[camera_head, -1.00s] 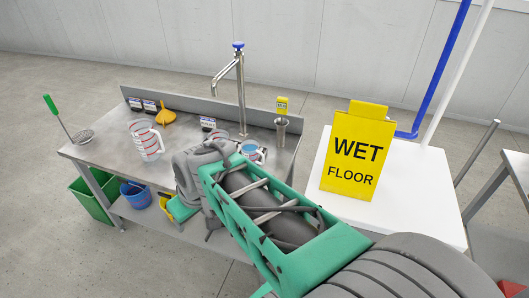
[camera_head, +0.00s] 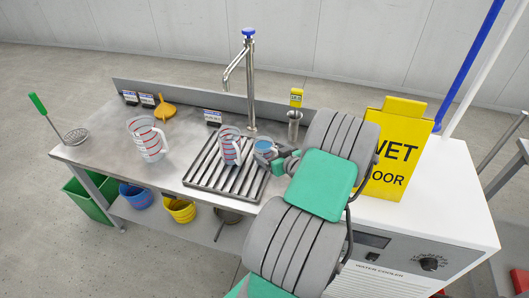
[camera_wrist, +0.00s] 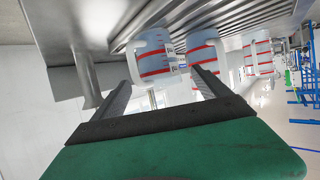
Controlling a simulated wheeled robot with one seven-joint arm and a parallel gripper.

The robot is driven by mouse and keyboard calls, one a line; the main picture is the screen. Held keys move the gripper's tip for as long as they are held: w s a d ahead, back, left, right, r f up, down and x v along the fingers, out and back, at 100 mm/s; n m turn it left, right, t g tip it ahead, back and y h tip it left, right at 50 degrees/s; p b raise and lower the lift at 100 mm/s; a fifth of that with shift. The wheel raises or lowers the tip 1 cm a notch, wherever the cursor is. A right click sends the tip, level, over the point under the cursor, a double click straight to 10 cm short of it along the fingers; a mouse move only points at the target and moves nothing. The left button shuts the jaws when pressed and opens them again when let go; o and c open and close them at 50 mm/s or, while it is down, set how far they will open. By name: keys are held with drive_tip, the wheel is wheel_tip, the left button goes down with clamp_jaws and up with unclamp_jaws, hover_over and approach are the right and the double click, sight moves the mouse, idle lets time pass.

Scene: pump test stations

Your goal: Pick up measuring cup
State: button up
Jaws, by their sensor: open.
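Clear measuring cups with red markings stand on the steel sink table. A large one (camera_head: 147,141) is at the left, one (camera_head: 230,148) stands on the drain grate, and a smaller one with blue (camera_head: 264,147) is by my gripper (camera_head: 278,160). In the wrist view my gripper (camera_wrist: 160,78) is open and empty. Its two fingers point toward the nearest cup (camera_wrist: 152,58), which shows in the gap beyond the tips. A second cup (camera_wrist: 203,48) is partly behind the right finger, and a third (camera_wrist: 262,52) is farther right. Any contact is unclear.
The tap (camera_head: 250,90) and a metal beaker (camera_head: 294,124) stand behind the grate (camera_head: 205,172). A yellow funnel (camera_head: 165,108) and a strainer (camera_head: 75,136) are farther left. A yellow wet-floor sign (camera_head: 390,150) stands on the white water cooler (camera_head: 455,195) at right.

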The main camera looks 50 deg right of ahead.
sight(268, 150)
drive_tip(key=p+x, duration=0.1)
drive_tip(key=x, duration=0.4)
drive_tip(key=shift+d+f, duration=0.1)
drive_tip(key=shift+c, duration=0.5)
drive_tip(key=c, duration=1.5)
drive_tip(key=shift+c, duration=0.5)
